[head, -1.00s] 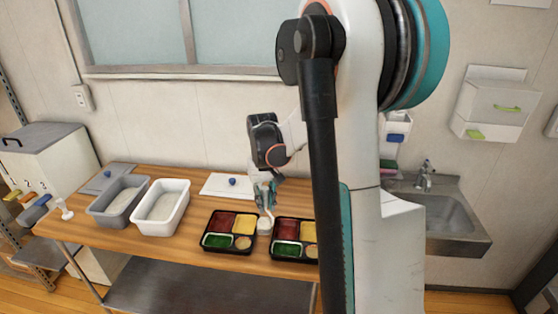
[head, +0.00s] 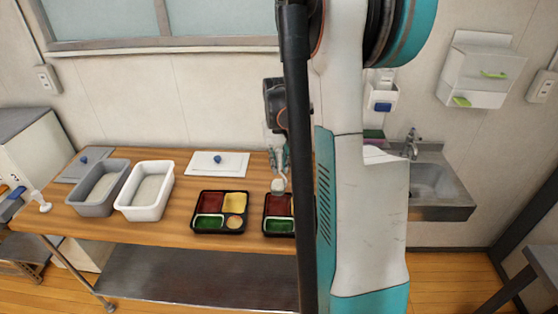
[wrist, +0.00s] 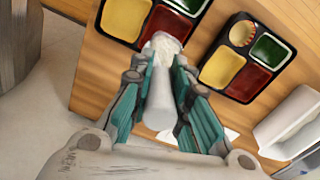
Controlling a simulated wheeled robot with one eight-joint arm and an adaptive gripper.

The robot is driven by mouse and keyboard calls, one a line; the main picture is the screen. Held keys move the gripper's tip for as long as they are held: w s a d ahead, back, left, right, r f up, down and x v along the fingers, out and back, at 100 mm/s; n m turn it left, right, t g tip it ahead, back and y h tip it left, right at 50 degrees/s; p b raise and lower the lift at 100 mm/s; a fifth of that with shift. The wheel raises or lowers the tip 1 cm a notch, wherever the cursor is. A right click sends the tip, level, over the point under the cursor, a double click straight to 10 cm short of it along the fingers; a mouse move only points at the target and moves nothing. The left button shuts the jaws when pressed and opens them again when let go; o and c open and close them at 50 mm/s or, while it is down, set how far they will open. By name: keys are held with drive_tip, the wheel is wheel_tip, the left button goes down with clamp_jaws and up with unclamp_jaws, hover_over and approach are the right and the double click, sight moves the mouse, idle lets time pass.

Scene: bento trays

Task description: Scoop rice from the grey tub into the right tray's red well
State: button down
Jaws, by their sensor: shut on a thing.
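My gripper (head: 278,158) is shut on the handle of a scoop (wrist: 160,103). White rice (wrist: 162,43) fills the scoop's bowl. In the head view, the scoop's bowl (head: 278,186) is at the back of the right tray (head: 281,236), close to its red well (head: 278,203). In the wrist view, the bowl overlaps the near edge of this red well (wrist: 168,24), which looks bare. The scoop's exact height above the tray is unclear. The grey tub (head: 81,205) with rice stands at the left. My arm hides the right tray's right side.
The left tray (head: 220,233) lies beside the right tray, with red, yellow and green wells and a small round cup. A white tub (head: 142,212) with rice stands next to the grey tub. A white lid (head: 232,163) lies behind. Bare wood separates the tubs and trays.

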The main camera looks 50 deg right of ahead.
drive_tip(key=a+h, duration=0.2)
drive_tip(key=a, duration=0.1)
drive_tip(key=shift+w+f+b, duration=0.1)
drive_tip(key=shift+f+b, duration=0.2)
drive_tip(key=shift+f, duration=0.1)
drive_tip(key=a+f+g+h+b, duration=0.1)
drive_tip(key=a+f+h+b, duration=0.7)
drive_tip(key=h+b, duration=0.4)
drive_tip(key=shift+w+a+f+h+b, duration=0.35)
drive_tip(key=shift+f+b, duration=0.1)
drive_tip(key=shift+b, duration=2.15)
wheel_tip(320, 180, up, 5)
drive_tip(key=p, duration=0.3)
